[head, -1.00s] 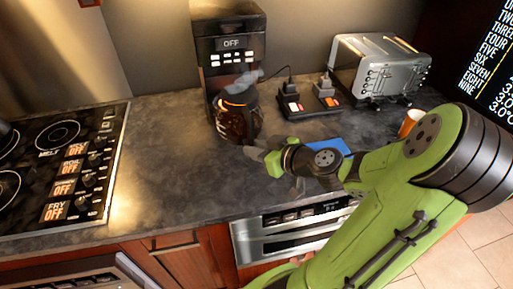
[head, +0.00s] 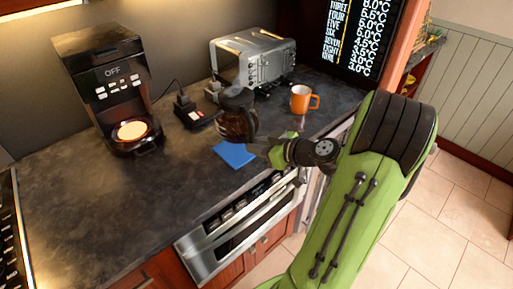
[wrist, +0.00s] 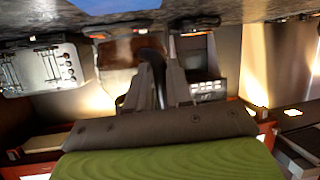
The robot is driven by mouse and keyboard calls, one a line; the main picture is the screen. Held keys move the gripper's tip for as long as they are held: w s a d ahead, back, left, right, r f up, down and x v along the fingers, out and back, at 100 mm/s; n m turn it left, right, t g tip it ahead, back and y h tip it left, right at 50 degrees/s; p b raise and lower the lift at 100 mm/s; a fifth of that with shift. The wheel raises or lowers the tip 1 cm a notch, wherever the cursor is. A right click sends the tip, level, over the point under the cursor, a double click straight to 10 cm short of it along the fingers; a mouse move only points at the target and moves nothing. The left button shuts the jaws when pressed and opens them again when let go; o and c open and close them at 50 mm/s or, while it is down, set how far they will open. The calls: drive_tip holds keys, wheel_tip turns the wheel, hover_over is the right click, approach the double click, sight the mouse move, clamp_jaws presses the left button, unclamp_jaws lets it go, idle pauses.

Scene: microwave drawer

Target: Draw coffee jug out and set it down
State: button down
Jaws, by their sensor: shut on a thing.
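The coffee jug (head: 236,122) is dark glass with brown coffee and a black lid, and it looks upright. My gripper (head: 262,148) is shut on its handle side; the fingers hide part of the handle. The jug is out of the coffee machine (head: 100,65), well to its right, near the blue cloth (head: 234,154) and in front of the toaster. I cannot tell whether its base touches the counter. The wrist view appears upside down and shows my gripper (wrist: 162,88) at the brown jug (wrist: 118,52). The machine's round plate (head: 132,130) glows and is empty.
A silver toaster (head: 255,65) stands behind the jug. An orange mug (head: 301,99) is to its right, near the counter's edge. A black socket block with cables (head: 192,112) lies left of the jug. The counter (head: 110,210) at front left is clear.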

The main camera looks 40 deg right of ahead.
drive_tip(key=shift+d+r, duration=0.1)
drive_tip(key=shift+d, duration=0.1)
drive_tip(key=shift+b, duration=0.4)
wheel_tip(320, 180, down, 5)
drive_tip(key=b, duration=0.6)
drive_tip(key=shift+s+b, duration=0.1)
drive_tip(key=shift+b, duration=1.1)
idle(0.8)
drive_tip(key=shift+f+b, duration=0.5)
drive_tip(key=shift+b, duration=0.35)
idle(0.4)
